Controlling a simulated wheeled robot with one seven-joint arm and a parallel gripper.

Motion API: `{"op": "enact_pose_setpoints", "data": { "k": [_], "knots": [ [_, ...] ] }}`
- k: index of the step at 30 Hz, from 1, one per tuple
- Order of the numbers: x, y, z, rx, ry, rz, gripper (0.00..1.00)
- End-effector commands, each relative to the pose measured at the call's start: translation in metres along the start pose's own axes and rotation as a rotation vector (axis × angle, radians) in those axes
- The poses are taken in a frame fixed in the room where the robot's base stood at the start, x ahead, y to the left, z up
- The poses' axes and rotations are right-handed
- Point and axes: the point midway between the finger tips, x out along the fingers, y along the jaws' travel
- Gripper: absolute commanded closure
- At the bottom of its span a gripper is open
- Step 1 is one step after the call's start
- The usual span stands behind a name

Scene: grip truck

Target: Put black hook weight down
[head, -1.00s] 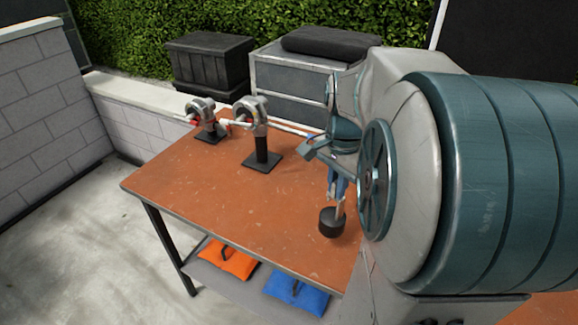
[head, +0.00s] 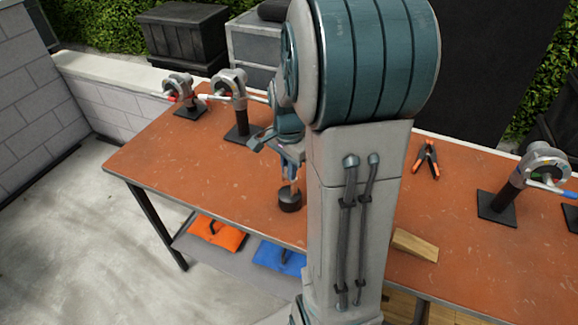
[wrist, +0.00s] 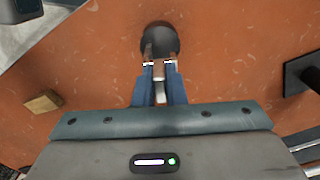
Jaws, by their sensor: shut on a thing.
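The black hook weight (head: 289,199) is a short dark cylinder with a pale upright shank. It is upright over the front part of the orange-brown table (head: 190,160). My gripper (head: 290,172) points down above it and is shut on the shank. In the wrist view the round black weight (wrist: 160,38) lies just beyond the fingertips (wrist: 160,68), over the tabletop. I cannot tell whether its base touches the table.
Clamp heads on black stands (head: 238,115) are at the back left, another (head: 510,190) at the right. A wooden block (head: 415,245) and an orange-black spring clamp (head: 427,160) lie right of my arm. Orange (head: 216,234) and blue (head: 279,258) bags are on the lower shelf.

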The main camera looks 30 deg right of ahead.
Motion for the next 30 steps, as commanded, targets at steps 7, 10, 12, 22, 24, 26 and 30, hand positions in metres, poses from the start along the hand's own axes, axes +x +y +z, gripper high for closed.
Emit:
{"op": "enact_pose_setpoints", "data": {
  "k": [7,10,12,22,24,26,30],
  "knots": [
    [0.004,0.000,0.000,0.000,0.001,-0.001,1.00],
    [0.003,0.000,0.000,0.000,0.000,0.000,0.67],
    [0.003,0.000,0.000,0.000,0.000,0.000,0.67],
    [-0.004,0.000,0.000,0.000,0.001,-0.001,0.67],
    [-0.013,-0.001,-0.001,0.000,0.002,-0.003,0.67],
    [-0.025,-0.001,-0.001,0.000,0.003,-0.005,0.67],
    [-0.056,-0.001,-0.001,-0.001,0.003,-0.005,0.67]
  ]
}}
